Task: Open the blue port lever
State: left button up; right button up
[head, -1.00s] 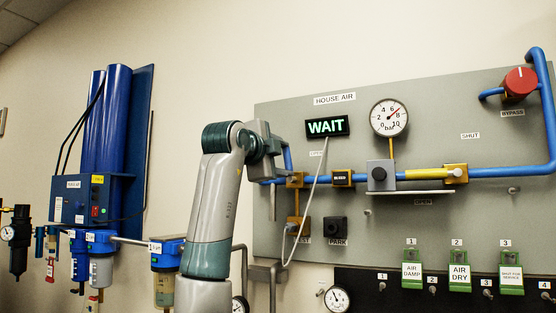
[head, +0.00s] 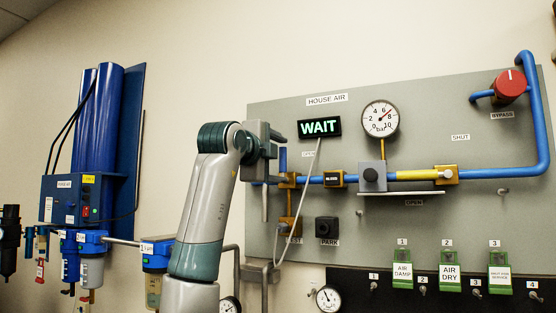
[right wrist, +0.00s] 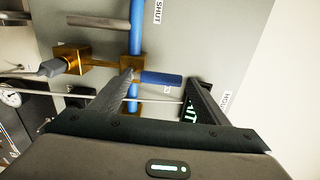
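The blue port lever (head: 283,159) stands upright from a brass valve (head: 287,181) on the blue pipe, square to the pipe. In the right wrist view the lever (right wrist: 162,78) lies between the two fingers of my right gripper (right wrist: 162,80). The fingers are apart, with a visible gap to the lever at its free end; the other finger is close to the valve end, and contact there is unclear. In the head view my right gripper (head: 265,160) is just left of the lever, partly overlapping the valve area. My left gripper is not in view.
A grey hose (head: 306,195) hangs close right of the gripper from the WAIT sign (head: 319,127) area. Blue cylinders (head: 100,120) stand at left.

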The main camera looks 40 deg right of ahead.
jog(key=shift+a, duration=0.15)
jog(key=shift+s+a, duration=0.1)
jog(key=shift+a, duration=0.15)
jog(key=b+v, duration=0.6)
jog(key=v, duration=1)
jog(key=shift+s+a+b, duration=0.25)
jog(key=shift+a+b, duration=0.05)
jog(key=shift+b, duration=0.1)
